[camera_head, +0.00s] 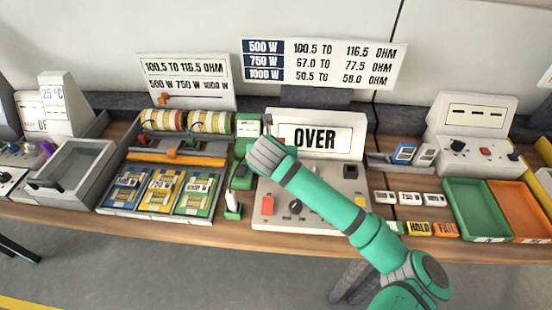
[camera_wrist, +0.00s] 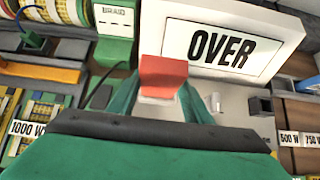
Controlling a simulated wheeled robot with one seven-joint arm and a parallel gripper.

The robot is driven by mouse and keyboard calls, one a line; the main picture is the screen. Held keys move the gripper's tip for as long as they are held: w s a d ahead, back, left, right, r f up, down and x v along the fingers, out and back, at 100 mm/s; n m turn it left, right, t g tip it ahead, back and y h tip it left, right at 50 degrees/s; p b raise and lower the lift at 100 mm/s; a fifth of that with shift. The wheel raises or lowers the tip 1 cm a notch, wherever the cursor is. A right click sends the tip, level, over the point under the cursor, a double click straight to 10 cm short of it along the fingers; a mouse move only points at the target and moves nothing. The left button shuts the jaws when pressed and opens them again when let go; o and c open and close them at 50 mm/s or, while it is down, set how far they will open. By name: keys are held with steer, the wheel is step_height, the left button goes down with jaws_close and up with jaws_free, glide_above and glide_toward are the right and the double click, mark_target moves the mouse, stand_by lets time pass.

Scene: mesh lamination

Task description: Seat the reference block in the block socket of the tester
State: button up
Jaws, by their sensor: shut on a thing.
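A red block (camera_wrist: 163,77) is held between the green fingers of my gripper (camera_wrist: 161,100) in the wrist view, upright in front of the tester's display. The gripper is shut on it. In the head view my wrist covers most of the gripper, and only a small red patch of the block shows (camera_head: 281,142). The tester (camera_head: 312,218) has a display reading OVER (camera_head: 316,139). A dark square socket (camera_head: 350,171) sits on the right of its deck. The socket also shows in the wrist view (camera_wrist: 260,105), right of the held block and apart from it.
The tester deck carries a red button (camera_head: 267,204) and a black knob (camera_head: 295,207). Left are cable spools (camera_head: 164,121) and a tray of wattage packs (camera_head: 160,192). Right are small labelled tiles (camera_head: 410,198), a green bin (camera_head: 474,208) and an orange bin (camera_head: 521,210).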

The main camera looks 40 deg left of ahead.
steer(key=shift+w+f, duration=0.2)
steer(key=shift+f, duration=1.95)
jaws_close()
steer(key=o, duration=1.2)
jaws_free()
steer(key=shift+o, duration=0.5)
steer(key=shift+w+r, duration=0.15)
steer(key=shift+r, duration=0.05)
steer(key=shift+s+d+r, duration=0.15)
steer(key=shift+s+r, duration=0.1)
steer(key=shift+r, duration=0.1)
steer(key=v, duration=1.1)
steer(key=shift+s+r, duration=0.1)
steer(key=shift+s, duration=0.05)
